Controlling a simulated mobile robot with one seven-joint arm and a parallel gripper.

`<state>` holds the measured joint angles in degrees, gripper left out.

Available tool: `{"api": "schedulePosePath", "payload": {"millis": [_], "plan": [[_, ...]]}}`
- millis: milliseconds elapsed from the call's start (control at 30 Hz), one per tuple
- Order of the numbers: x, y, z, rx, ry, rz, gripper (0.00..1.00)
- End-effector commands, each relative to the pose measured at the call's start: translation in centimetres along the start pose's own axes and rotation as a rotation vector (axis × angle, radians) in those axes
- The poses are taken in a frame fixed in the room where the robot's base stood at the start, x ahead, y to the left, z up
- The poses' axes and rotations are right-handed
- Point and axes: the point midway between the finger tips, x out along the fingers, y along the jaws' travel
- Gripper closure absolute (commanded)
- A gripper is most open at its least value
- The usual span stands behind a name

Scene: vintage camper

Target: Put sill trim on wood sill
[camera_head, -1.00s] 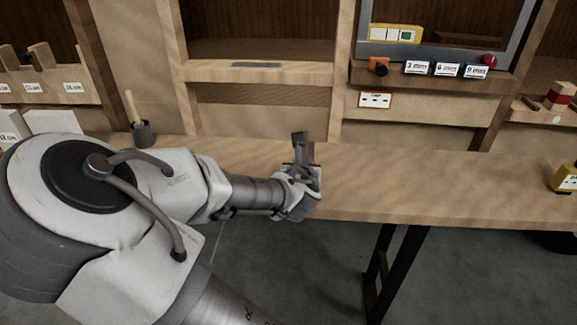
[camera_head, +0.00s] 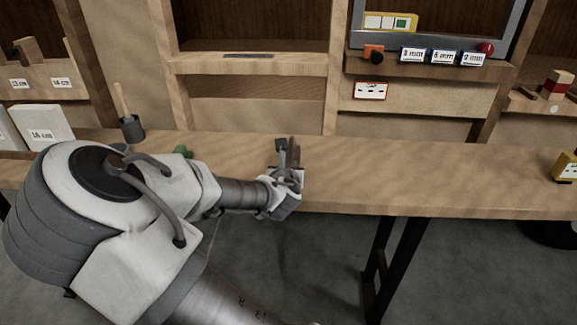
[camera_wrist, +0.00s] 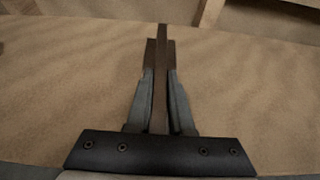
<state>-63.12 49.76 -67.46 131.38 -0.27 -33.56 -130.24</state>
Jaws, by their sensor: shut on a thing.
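My gripper (camera_head: 287,150) is above the front part of the wooden worktop, pointing away from me. In the wrist view its fingers (camera_wrist: 160,85) are closed on a thin dark brown strip, which looks like the sill trim (camera_wrist: 161,50). The strip stands on edge and sticks out past the fingertips; its lower part is hidden between the fingers. The wood sill seems to be the pale ledge (camera_head: 200,66) of the open shelf behind the worktop. A flat grey strip or slot (camera_head: 248,55) lies on its top. The gripper is in front of this ledge and lower, apart from it.
A dark pot with a wooden handle (camera_head: 131,127) and a green object (camera_head: 183,152) are on the worktop at left, near my arm. White boxes (camera_head: 45,122) stand further left. A yellow block (camera_head: 565,167) is at far right. The worktop's middle right is clear.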

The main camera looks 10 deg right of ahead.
Motion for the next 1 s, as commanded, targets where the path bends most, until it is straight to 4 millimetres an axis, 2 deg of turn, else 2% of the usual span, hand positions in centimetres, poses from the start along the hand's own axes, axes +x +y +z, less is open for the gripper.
{"api": "schedulePosePath", "payload": {"millis": [67,100,233,633,767,1000], "plan": [[0.1,0.0,-0.3,-0.001,0.000,0.000,1.00],[0.1,0.0,-0.2,-0.001,0.000,0.000,0.73],[0.1,0.0,-0.2,-0.001,0.000,0.000,0.50],[-0.3,0.0,0.3,0.001,0.000,0.001,0.50],[-1.9,0.1,0.4,-0.003,0.002,0.003,0.50],[-6.4,0.1,0.5,-0.003,0.002,0.002,0.50]]}}
